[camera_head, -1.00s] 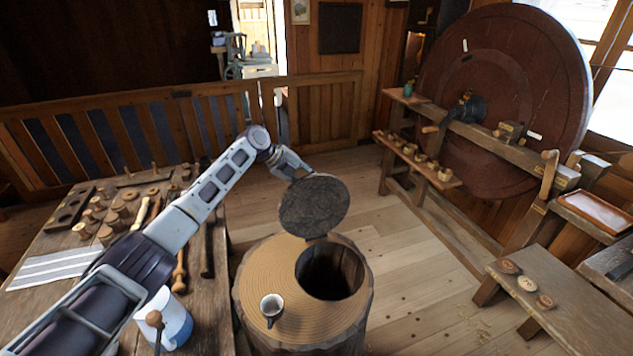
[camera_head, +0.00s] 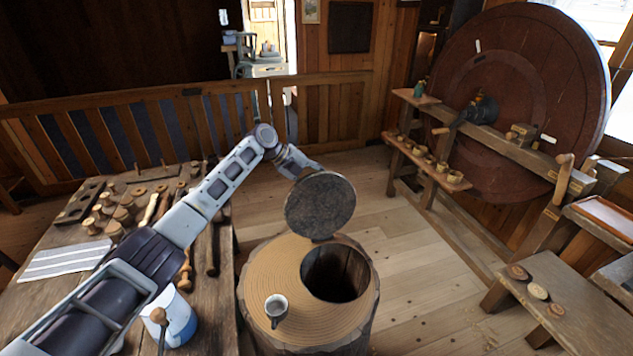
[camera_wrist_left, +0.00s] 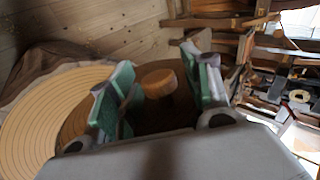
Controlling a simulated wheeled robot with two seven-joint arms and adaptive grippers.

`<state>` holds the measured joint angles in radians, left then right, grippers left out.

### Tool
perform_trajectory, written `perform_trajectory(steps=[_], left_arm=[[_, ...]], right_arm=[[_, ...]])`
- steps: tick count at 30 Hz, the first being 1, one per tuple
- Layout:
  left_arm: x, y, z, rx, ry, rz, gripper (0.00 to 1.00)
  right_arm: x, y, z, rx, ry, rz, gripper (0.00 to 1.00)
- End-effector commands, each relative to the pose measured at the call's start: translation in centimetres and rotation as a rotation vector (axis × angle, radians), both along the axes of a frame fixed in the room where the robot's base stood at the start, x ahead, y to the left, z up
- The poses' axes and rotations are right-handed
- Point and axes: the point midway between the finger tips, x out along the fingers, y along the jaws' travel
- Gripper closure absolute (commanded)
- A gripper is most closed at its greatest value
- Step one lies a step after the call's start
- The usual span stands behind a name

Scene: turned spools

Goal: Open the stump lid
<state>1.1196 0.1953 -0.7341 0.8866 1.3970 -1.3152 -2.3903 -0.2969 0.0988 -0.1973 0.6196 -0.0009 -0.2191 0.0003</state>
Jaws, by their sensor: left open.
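The stump (camera_head: 262,262) stands at the front centre with a ringed top and a round dark hole (camera_head: 338,275). Its round lid (camera_head: 320,205) is raised well off the hole, steeply tilted, its lower edge at the hole's far rim. My left gripper (camera_head: 303,165) is at the lid's far side, its fingers largely hidden there. In the left wrist view, the open fingers (camera_wrist_left: 157,62) stand on either side of a wooden knob (camera_wrist_left: 159,83), with apparent space around it. Whether they touch it is hard to tell. My right gripper is not seen.
A workbench (camera_head: 60,250) with turned pieces and a blue-white pot (camera_head: 178,322) lies to the left. A low bench (camera_head: 575,300) is at right. The plank floor (camera_head: 420,255) between is clear.

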Motion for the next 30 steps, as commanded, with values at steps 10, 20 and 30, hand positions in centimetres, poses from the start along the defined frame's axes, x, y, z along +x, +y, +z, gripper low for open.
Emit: perform_trajectory(steps=[10, 20, 30], left_arm=[[-0.1, 0.9, 1.0, -0.001, -0.002, 0.0, 0.51], [-0.7, 4.0, 4.0, 0.0, -0.002, 0.002, 0.51], [-1.4, 7.3, 7.3, 0.0, 0.0, 0.0, 0.51]], right_arm=[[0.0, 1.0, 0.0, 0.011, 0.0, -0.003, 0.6], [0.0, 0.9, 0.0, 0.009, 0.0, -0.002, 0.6], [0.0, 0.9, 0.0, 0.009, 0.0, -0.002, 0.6]])
